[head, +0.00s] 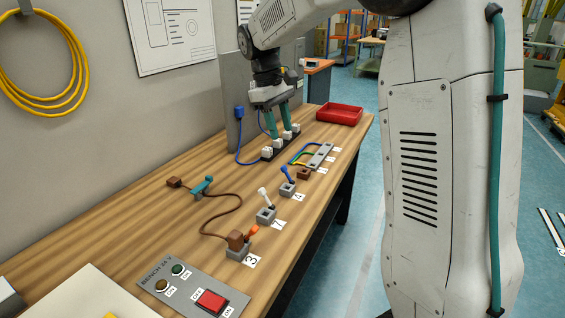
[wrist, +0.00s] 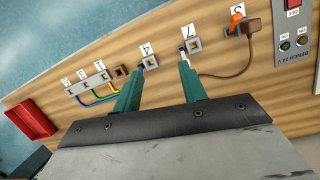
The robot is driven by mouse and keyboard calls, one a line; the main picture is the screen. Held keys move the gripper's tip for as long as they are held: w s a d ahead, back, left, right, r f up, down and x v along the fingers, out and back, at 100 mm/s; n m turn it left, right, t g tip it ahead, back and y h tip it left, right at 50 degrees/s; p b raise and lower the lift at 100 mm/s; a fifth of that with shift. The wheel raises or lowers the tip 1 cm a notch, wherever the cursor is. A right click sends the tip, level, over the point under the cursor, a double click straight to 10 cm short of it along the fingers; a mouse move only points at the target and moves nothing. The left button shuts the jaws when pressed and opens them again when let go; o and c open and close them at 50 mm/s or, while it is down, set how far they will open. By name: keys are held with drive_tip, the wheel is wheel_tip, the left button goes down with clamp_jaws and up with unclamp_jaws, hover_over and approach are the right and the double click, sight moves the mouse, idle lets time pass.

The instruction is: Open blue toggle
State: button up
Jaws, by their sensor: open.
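The blue toggle (head: 286,174) stands on a grey base beside the label 4, its lever leaning up and to the left in the head view. In the wrist view its grey base (wrist: 150,62) shows just beyond my left fingertip, and the finger hides part of the lever. My gripper (head: 279,134) points down with its teal fingers apart and empty.
A white toggle (head: 264,196) at label 7 and an orange toggle (head: 252,232) at label 3 stand nearer. A brown socket (head: 304,174) and a grey wired block (head: 321,156) lie beyond the blue toggle. A red tray (head: 339,114) sits at the far end.

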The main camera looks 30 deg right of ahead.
drive_tip(key=n+g, duration=0.1)
drive_tip(key=n, duration=0.1)
approach(286, 173)
drive_tip(key=w+r, duration=0.1)
drive_tip(key=r, duration=0.1)
drive_tip(key=shift+h, duration=0.3)
drive_tip(key=x, duration=0.8)
drive_tip(key=shift+a+f, duration=0.15)
drive_tip(key=shift+a, duration=0.1)
clamp_jaws()
